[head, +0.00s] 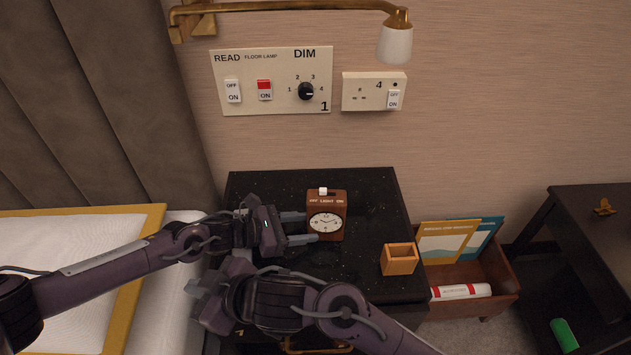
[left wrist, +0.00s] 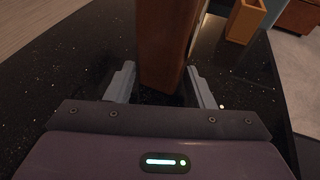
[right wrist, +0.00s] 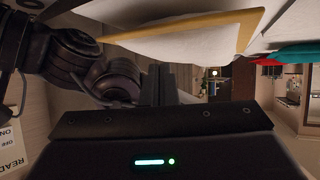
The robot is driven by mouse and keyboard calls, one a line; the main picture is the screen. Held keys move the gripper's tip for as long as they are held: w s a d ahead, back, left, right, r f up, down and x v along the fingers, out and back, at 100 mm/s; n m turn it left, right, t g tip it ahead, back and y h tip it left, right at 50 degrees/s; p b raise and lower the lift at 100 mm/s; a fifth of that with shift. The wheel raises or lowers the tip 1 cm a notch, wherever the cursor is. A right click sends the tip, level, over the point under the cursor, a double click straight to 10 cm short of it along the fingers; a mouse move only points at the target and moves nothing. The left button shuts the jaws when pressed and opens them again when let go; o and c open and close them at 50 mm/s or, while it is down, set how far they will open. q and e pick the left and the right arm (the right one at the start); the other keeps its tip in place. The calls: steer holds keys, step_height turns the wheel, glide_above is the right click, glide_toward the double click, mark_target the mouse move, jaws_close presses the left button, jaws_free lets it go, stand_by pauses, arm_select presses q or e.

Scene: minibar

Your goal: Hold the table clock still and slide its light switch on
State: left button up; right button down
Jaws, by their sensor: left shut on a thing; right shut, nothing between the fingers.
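The table clock (head: 341,220), a brown wooden block with a white round face, stands upright on the black bedside table (head: 380,195). Its white slide switch (head: 323,191) sits on top, near the middle above the "OFF LIGHT ON" label. My left gripper (head: 311,228) is shut on the clock from its left side. In the left wrist view the clock body (left wrist: 163,45) stands between the fingers (left wrist: 163,85). My right gripper (head: 194,288) is at the table's front left, pointing left, away from the clock. Its fingers (right wrist: 160,83) are shut and empty in the right wrist view.
An empty orange box (head: 399,260) stands on the table to the clock's right. Wall panels with switches (head: 272,105) and a brass lamp (head: 395,42) are behind. A bed (head: 80,245) lies left, and a wooden crate (head: 480,306) with booklets stands right.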

steer(key=s+a+n+g, duration=0.2)
steer(key=a+n+g, duration=0.1)
steer(key=n+g, duration=0.25)
steer(key=w+d+f+n+g+h, duration=0.25)
steer(key=w+d+h, duration=0.25)
steer(key=w+d, duration=0.45)
arm_select(q)
steer(key=shift+c, duration=0.2)
arm_select(e)
steer(key=w+d+r+m+t+h, duration=0.2)
steer(key=w+d+r+m, duration=0.3)
steer(key=w+d+r, duration=0.7)
step_height(320, 180, up, 4)
steer(key=shift+w+d+r+t, duration=0.1)
steer(key=shift+w+d+t, duration=0.3)
steer(key=shift+d+t, duration=0.35)
